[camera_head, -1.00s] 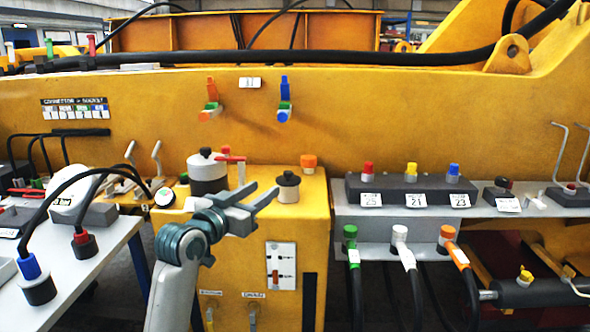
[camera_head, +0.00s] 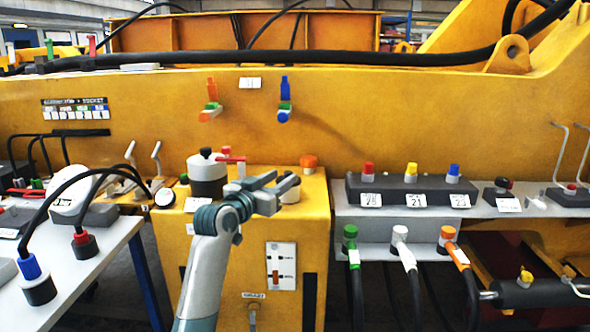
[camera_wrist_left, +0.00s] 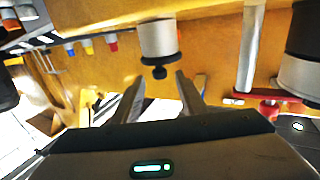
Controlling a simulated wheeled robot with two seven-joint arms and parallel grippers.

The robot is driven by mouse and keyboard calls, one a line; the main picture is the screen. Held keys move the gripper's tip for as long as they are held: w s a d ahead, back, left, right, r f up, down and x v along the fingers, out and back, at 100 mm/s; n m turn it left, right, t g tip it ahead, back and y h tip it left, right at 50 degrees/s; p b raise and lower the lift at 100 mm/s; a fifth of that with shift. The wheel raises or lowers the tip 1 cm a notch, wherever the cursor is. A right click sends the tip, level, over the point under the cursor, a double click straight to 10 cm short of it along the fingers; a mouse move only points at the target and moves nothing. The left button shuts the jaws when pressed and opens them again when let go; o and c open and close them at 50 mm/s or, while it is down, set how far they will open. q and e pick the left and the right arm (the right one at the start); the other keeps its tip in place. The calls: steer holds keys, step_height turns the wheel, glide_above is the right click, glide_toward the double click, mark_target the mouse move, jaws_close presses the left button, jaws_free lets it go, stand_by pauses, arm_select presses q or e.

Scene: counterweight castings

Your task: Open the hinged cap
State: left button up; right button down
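A small pale cylinder with a black top and knob (camera_head: 292,194) stands on the yellow box; I take it to be the hinged cap, though its hinge cannot be made out. My left gripper (camera_head: 279,184) is in front of it and partly covers it. In the left wrist view, the same capped cylinder (camera_wrist_left: 158,40) shows upside down, its black knob just ahead of the gap between the fingers. My left gripper (camera_wrist_left: 160,82) is open there, with nothing between its fingers. Contact is not visible. My right gripper is out of view.
An orange cap (camera_head: 308,161) sits behind on the yellow box (camera_head: 315,215). A grey shelf (camera_head: 400,211) with sockets and cables lies to the right.

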mark_target(291, 171)
arm_select(q)
steer(key=shift+x, duration=4.25)
jaws_close()
